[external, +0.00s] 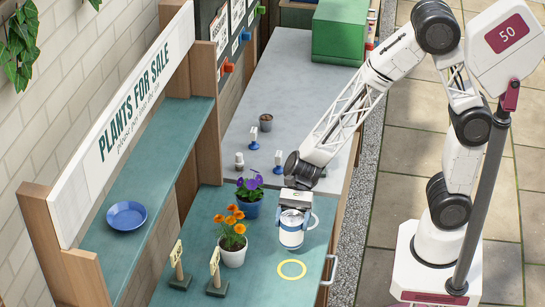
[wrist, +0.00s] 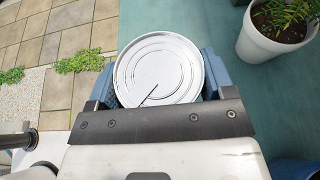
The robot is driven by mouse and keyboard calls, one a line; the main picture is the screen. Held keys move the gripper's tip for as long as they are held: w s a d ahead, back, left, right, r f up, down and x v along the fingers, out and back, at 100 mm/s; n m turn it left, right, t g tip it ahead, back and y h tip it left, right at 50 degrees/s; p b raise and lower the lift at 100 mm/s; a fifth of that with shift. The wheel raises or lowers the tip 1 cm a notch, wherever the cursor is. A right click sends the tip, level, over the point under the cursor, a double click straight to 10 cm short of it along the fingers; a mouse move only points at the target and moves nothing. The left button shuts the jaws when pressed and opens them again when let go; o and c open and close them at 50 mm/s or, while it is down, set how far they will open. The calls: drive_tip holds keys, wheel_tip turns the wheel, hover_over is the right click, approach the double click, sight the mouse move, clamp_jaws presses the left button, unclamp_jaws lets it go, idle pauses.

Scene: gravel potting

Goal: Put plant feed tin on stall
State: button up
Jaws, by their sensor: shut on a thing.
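The plant feed tin (external: 291,232) is a white and blue can with a round silver lid. My gripper (external: 294,219) is shut on it, one blue finger on each side. The lid (wrist: 158,68) faces the wrist camera, between the two jaws. The tin is upright over the teal bench; I cannot tell whether its base touches the bench. The stall (external: 135,165) is a teal shelf with wooden posts and a white "PLANTS FOR SALE" sign, left of my gripper. A blue plate (external: 126,215) lies on its shelf.
A white pot of orange flowers (external: 233,250) stands close left of the tin, with a blue pot of purple flowers (external: 249,205) behind. Two small sign stands (external: 215,285) are further left. A yellow ring (external: 292,269) marks bare bench in front. A green box (external: 340,35) is at the back.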

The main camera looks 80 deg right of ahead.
sight(283, 238)
drive_tip(key=shift+w+a+f, duration=0.1)
drive_tip(key=shift+w+a, duration=0.2)
drive_tip(key=shift+w, duration=0.25)
drive_tip(key=shift+w+a, duration=0.25)
drive_tip(key=shift+w, duration=0.3)
drive_tip(key=shift+f, duration=1.75)
drive_tip(key=shift+f, duration=0.1)
drive_tip(key=o, duration=1.1)
drive_tip(key=shift+v, duration=6.05)
